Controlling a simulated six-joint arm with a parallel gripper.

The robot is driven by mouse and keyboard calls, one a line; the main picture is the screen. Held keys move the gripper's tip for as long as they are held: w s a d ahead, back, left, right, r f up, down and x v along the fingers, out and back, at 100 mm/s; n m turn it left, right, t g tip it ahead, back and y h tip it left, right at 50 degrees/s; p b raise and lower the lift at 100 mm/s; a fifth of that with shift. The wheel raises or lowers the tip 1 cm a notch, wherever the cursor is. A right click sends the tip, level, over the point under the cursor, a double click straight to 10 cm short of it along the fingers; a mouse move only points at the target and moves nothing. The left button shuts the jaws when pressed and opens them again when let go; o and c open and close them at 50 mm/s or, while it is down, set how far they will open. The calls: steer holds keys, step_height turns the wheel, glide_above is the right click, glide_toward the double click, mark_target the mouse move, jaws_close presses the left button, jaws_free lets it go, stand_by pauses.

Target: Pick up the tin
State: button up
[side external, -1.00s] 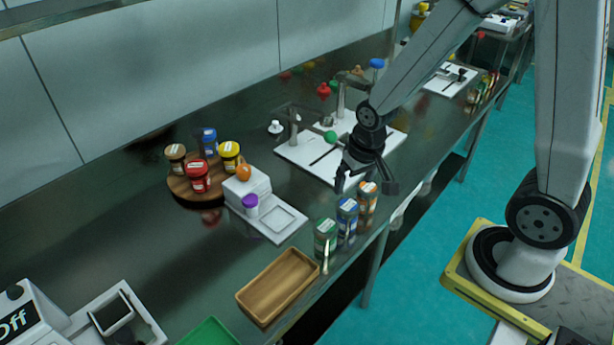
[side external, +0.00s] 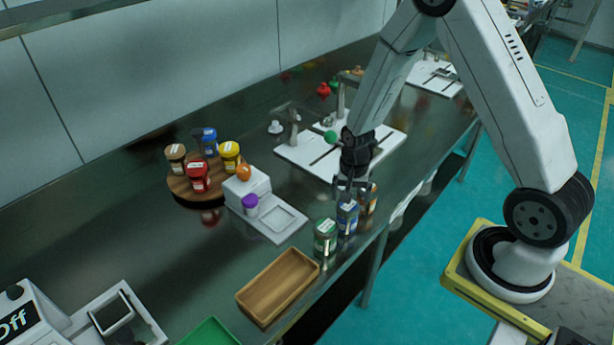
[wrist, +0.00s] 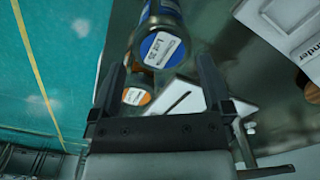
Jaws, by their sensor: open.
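Three labelled tins stand in a row near the table's front edge: a green one (side external: 325,238), a blue one (side external: 346,220) and an orange one (side external: 370,200). The task does not say which tin. My gripper (side external: 349,187) is open, pointing down just above the blue tin. In the wrist view the blue tin's lid (wrist: 163,50) shows ahead, between the open fingertips (wrist: 157,66). I see nothing held between the fingers.
A round wooden stand (side external: 186,198) holds several more tins. A white block (side external: 245,187) and an empty wooden tray (side external: 277,286) lie to the left. A white board with taps (side external: 300,156) is behind my gripper.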

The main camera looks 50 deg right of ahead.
mark_target(347, 215)
steer(key=shift+f, duration=1.3)
steer(key=shift+f, duration=0.1)
steer(key=shift+w+f, duration=0.15)
steer(key=shift+f, duration=2.35)
steer(key=c, duration=1.1)
